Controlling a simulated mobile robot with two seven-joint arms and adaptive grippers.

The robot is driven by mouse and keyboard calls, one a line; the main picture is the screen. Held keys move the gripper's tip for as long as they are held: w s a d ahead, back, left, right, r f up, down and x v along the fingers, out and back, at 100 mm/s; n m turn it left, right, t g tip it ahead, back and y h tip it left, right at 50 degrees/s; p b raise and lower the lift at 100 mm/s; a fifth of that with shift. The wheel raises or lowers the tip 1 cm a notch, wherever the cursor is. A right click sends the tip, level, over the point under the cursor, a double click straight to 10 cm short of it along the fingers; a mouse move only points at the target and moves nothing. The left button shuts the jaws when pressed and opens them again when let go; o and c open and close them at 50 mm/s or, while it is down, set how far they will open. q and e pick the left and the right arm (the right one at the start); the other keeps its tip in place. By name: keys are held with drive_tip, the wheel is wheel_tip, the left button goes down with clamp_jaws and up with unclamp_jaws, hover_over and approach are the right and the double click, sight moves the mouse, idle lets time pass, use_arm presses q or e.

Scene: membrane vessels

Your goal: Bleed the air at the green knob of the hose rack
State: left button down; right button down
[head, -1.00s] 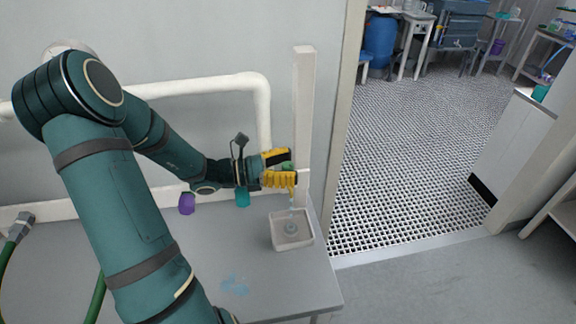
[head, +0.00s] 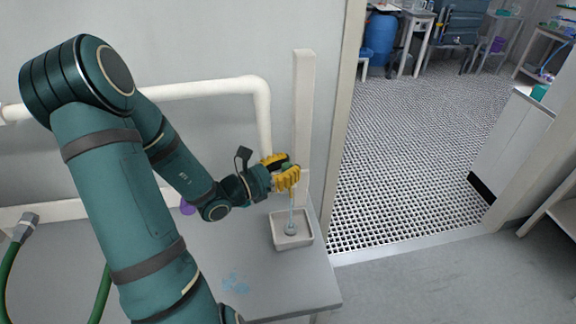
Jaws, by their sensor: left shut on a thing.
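The hose rack's white upright post (head: 303,120) stands at the table's right end against the wall. My left gripper (head: 287,172), with yellow fingers, is shut on the green knob (head: 287,167) at the post. The fingers hide most of the knob; only a little green shows between them. Below the fingers a thin pale-blue stream (head: 291,213) runs down into a small white tray (head: 306,241) on the table. A small round grey piece lies in the tray under it. My right gripper is not in view.
A white pipe (head: 205,88) runs along the wall and bends down beside the post. A green hose (head: 10,265) with a grey fitting is at the left. A purple object (head: 187,208) is partly behind my arm.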

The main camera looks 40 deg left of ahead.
sight(288, 165)
use_arm(q)
drive_tip(key=shift+n+y, duration=0.4)
drive_tip(key=shift+y, duration=0.2)
drive_tip(key=c, duration=0.7)
unclamp_jaws()
drive_tip(key=shift+r, duration=5.05)
